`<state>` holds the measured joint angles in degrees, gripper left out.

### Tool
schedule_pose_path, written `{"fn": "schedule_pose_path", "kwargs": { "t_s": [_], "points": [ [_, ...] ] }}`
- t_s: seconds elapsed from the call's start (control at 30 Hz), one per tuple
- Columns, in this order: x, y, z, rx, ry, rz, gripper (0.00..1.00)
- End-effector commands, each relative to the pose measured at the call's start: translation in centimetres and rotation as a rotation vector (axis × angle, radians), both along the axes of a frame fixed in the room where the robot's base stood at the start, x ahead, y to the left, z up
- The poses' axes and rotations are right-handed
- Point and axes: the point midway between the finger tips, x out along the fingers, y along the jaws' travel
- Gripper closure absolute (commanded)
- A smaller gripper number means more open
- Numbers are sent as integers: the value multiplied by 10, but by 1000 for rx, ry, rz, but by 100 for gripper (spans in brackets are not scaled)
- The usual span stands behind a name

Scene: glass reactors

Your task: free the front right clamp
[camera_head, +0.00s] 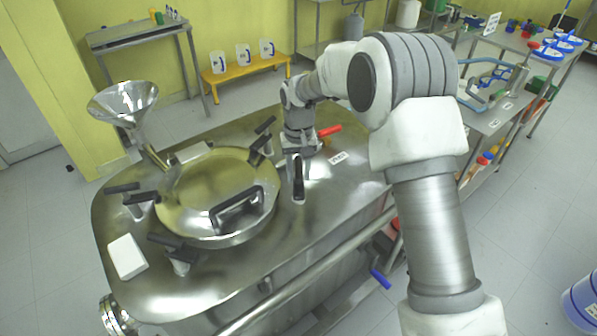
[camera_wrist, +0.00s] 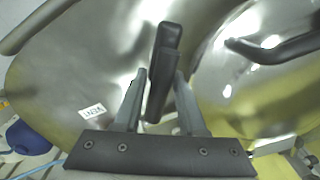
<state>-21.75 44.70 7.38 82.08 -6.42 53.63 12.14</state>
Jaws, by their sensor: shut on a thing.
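The front right clamp shows in the head view as a black handle (camera_head: 298,182) just right of the round steel lid (camera_head: 185,190). The handle's near end lies outside the lid rim; its far end is under my gripper (camera_head: 299,152). In the wrist view the black handle (camera_wrist: 164,62) runs between the two grey fingers of my gripper (camera_wrist: 160,78), which is shut on it. The lid with its dark bar handle (camera_wrist: 275,50) is at the right there. The clamp's base is hidden, so I cannot tell whether it still presses on the lid.
Other black-handled clamps stand at the back right (camera_head: 262,140), left (camera_head: 135,200) and front left (camera_head: 178,252) of the lid. A steel funnel (camera_head: 124,100) rises at the back left. A red-handled valve (camera_head: 329,131) is just behind my gripper. A white block (camera_head: 126,257) lies front left.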

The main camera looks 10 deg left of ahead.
Motion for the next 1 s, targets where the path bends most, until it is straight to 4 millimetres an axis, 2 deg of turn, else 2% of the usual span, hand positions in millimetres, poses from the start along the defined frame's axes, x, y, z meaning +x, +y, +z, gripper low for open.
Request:
{"fn": "schedule_pose_path", "kwargs": {
  "t_s": [0.5,0.53,0.57,0.87,1.0],
  "points": [
    [0,0,1,-1,-1,20,100],
    [0,0,1,-1,-1,20,54],
    [0,0,1,-1,-1,20,49],
    [0,0,1,0,-1,18,47],
    [1,0,11,1,-3,17,47]
  ]
}}
